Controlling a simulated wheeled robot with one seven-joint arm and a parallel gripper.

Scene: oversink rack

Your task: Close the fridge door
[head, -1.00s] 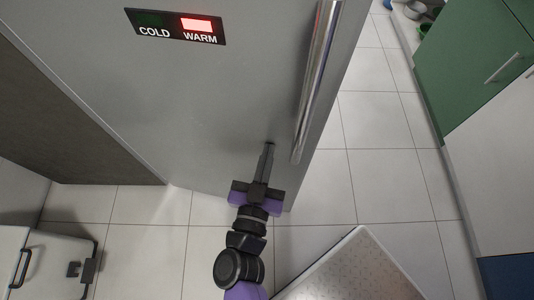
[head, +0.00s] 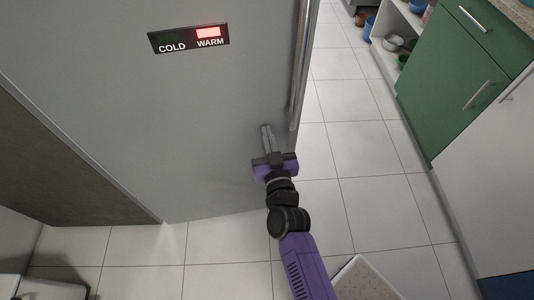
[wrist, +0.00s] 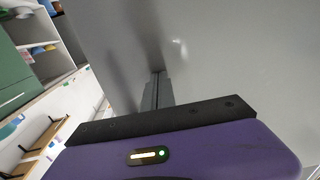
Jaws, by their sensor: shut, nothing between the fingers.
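The fridge door (head: 190,120) is a large flat grey panel filling the left and middle of the head view. A long metal handle (head: 301,75) runs down near its right edge. A black label (head: 188,38) on it reads COLD and WARM, with WARM lit red. My gripper (head: 266,128) is shut and empty, its fingertips at the lower right of the door face, left of the handle's lower end. In the wrist view the shut fingers (wrist: 157,78) point at the grey door surface (wrist: 235,50) and seem to touch it. The fridge's inside is hidden.
A dark brown panel (head: 60,160) stands left of the door. Green cabinets (head: 465,85) and an open shelf with bowls (head: 392,43) line the right side. Tiled floor (head: 350,150) is clear between them. A pale speckled surface (head: 362,282) shows at the bottom.

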